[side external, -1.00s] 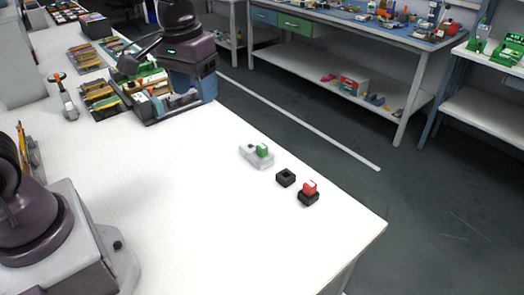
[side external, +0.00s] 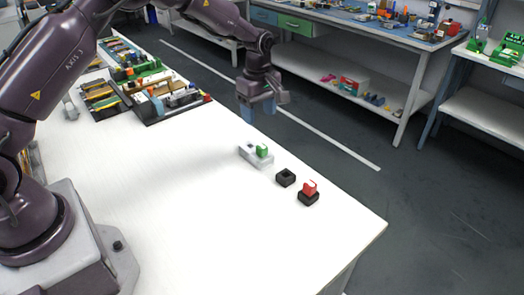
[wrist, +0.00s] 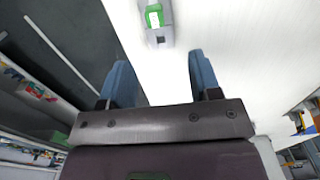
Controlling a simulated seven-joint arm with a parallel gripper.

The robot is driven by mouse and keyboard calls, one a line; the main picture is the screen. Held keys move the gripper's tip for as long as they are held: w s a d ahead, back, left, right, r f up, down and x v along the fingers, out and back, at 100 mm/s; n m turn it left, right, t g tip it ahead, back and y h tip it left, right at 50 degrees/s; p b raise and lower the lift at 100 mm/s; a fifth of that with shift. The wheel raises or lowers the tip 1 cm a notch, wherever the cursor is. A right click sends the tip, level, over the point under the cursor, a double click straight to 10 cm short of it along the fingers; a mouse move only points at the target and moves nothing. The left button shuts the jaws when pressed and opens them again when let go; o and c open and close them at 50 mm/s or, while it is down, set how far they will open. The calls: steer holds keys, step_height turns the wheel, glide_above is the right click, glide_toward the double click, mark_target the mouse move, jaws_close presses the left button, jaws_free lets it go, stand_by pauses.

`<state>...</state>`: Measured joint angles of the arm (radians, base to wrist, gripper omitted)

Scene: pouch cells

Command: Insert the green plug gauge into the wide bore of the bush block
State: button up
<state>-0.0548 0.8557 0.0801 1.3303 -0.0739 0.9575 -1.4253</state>
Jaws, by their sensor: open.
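The green plug gauge (side external: 262,150) stands upright at the right end of a light grey block (side external: 252,159), which looks like the bush block. How deep it sits and whether that end is the wide bore cannot be told. A small dark square opening shows at the block's other end. In the wrist view the green gauge (wrist: 153,16) is at the top edge and the block (wrist: 161,29) is beyond my fingertips. My gripper (side external: 258,109) is open and empty, with blue fingers pointing down, above and behind the block. It also shows in the wrist view (wrist: 159,62).
A black square holder (side external: 286,178) with an empty opening sits right of the block. A red plug (side external: 309,187) stands in another black holder (side external: 308,199) near the table corner. Trays of parts (side external: 172,104) lie at the back left. The white table (side external: 190,210) is clear in front.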

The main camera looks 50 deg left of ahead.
mark_target(262, 146)
step_height(262, 146, down, 6)
steer(key=shift+f, duration=0.15)
steer(key=shift+w+d+f, duration=0.1)
steer(key=shift+w+f, duration=0.1)
steer(key=shift+f, duration=1.15)
steer(key=shift+w+d+f, duration=0.1)
steer(key=shift+w+f, duration=0.05)
steer(key=shift+f, duration=1.15)
jaws_close()
steer(key=shift+r, duration=0.1)
